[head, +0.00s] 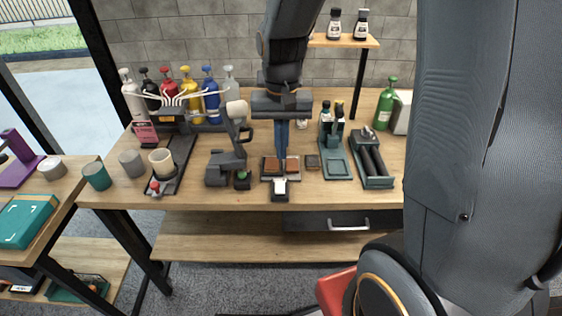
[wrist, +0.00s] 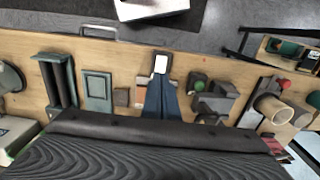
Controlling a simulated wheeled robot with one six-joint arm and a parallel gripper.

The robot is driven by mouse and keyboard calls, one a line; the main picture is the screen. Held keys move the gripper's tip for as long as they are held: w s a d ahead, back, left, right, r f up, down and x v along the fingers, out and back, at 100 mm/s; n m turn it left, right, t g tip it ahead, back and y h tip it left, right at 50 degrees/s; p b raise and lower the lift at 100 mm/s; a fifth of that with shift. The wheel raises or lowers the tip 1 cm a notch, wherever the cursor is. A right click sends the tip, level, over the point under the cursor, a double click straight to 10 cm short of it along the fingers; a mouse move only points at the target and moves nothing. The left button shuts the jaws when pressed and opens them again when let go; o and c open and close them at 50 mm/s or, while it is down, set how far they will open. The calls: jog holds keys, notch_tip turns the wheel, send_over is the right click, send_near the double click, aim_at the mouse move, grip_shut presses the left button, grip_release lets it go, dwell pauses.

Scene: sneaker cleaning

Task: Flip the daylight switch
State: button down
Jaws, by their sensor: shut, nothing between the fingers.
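The daylight switch seems to be the small dark box with a white rocker (head: 279,187) at the front edge of the table. In the wrist view it shows as a white plate in a dark frame (wrist: 161,64), just past my fingertips. My gripper (head: 281,157) points down with its blue fingers shut and empty. It is behind the switch in the head view, over a small base with brown pads (head: 270,166). In the wrist view the fingertips (wrist: 162,80) reach the switch's near edge; I cannot tell if they touch it.
A grey machine with a green button (head: 242,179) stands close left of the switch. A green tray (head: 337,166) and a green holder with dark rollers (head: 375,179) stand to the right. Several coloured bottles (head: 190,84) stand at back left. A cream cup (head: 161,161) is front left.

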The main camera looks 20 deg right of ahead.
jog(key=shift+r, duration=0.9)
jog(key=s+d+f+n+t+b, duration=0.1)
jog(key=s+f+n+b, duration=0.2)
jog(key=s+f, duration=0.2)
jog(key=s, duration=0.2)
jog(key=shift+s+f+n, duration=0.2)
jog(key=shift+s+n, duration=0.1)
jog(key=shift+d, duration=0.15)
